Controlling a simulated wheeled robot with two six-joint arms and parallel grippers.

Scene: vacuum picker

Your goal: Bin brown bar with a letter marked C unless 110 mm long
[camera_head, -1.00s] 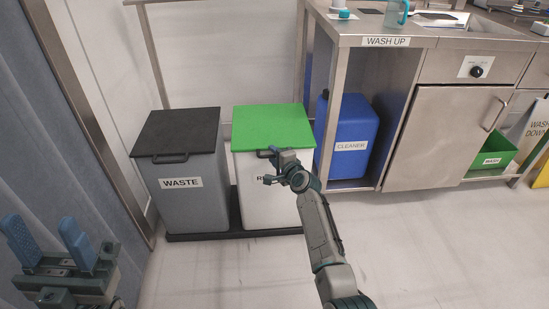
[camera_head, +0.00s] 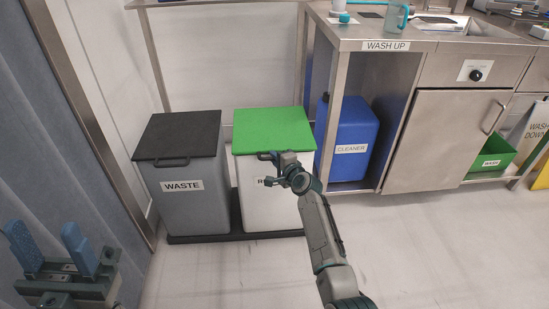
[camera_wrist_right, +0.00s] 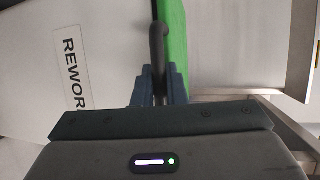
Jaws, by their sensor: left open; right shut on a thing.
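No brown bar shows in either view. The white bin (camera_head: 262,200) has a green lid (camera_head: 272,128), lying flat and shut; its label reads REWORK (camera_wrist_right: 75,72) in the right wrist view. My right gripper (camera_head: 276,160) is at the front of this lid. In the right wrist view its fingers (camera_wrist_right: 160,75) are shut on the dark lid handle (camera_wrist_right: 157,42). My left gripper (camera_head: 46,240) is open and empty at the lower left, in front of the blue-grey curtain.
A grey WASTE bin (camera_head: 195,205) with a dark shut lid (camera_head: 178,134) stands left of the white bin. A steel WASH UP bench (camera_head: 368,34) with a blue CLEANER container (camera_head: 345,125) stands to the right. A green WASH crate (camera_head: 490,158) is further right. The near floor (camera_head: 430,250) is clear.

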